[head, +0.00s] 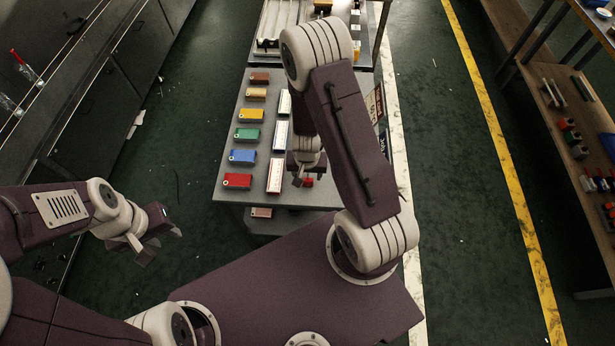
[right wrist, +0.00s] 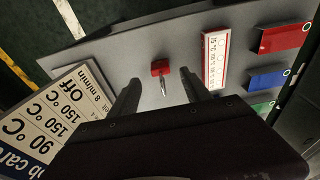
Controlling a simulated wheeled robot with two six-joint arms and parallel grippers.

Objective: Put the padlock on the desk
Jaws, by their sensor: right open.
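A small red padlock (right wrist: 160,68) with a metal shackle lies on the grey table top (right wrist: 130,62) in the right wrist view. In the head view only a bit of red (head: 308,182) shows beside my right gripper (head: 302,178). My right gripper is open. In the right wrist view its two fingers (right wrist: 160,92) stand apart on either side of the shackle end, with the padlock body beyond them; no grip is seen. My left gripper (head: 153,243) is open and empty, off to the left over the floor. I cannot tell which surface is the desk.
Coloured tags, such as a red one (head: 237,181) and a blue one (head: 242,156), lie in a column on the grey table beside white label strips (head: 275,175). A printed sign (right wrist: 62,125) is at the table's edge. A wooden bench (head: 560,130) stands right, dark cabinets (head: 100,90) left.

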